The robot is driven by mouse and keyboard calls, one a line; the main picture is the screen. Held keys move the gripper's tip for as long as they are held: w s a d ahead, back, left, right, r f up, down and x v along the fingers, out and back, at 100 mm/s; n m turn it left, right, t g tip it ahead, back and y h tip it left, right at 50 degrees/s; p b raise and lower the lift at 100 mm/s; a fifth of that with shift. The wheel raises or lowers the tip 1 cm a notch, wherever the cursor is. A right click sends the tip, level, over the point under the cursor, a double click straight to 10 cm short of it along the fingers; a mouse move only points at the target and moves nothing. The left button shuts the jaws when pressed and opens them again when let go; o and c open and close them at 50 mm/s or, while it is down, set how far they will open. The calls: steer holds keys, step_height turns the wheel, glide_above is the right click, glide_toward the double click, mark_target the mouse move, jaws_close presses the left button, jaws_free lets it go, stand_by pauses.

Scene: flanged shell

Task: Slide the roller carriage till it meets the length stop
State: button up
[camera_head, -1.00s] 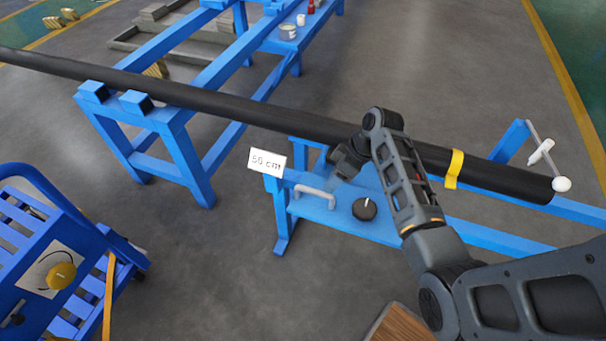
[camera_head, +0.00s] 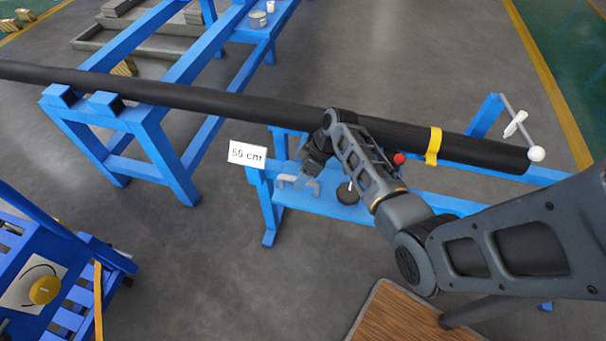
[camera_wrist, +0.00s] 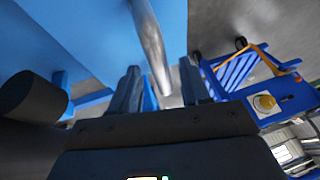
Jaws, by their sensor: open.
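The blue roller carriage (camera_head: 335,207) lies on a blue rail frame under the long black pipe (camera_head: 240,105). A grey bar handle (camera_head: 285,181) is on its left part, with a black round knob (camera_head: 347,194) beside it. A white card reading 50 cm (camera_head: 247,154) stands at the left end of the frame; I cannot tell which part there is the length stop. My gripper (camera_head: 306,186) is open, low over the carriage at the handle. In the wrist view a grey bar (camera_wrist: 150,45) runs between the fingers of my gripper (camera_wrist: 160,85), not clamped.
The pipe has a yellow band (camera_head: 433,146) and rests on a blue stand (camera_head: 150,130) at left. A crank with a white ball (camera_head: 536,154) is at right. A red ball (camera_head: 398,159) shows behind my arm. A blue cart (camera_head: 50,270) stands front left.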

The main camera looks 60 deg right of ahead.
jaws_close()
stand_by(0.3)
stand_by(0.3)
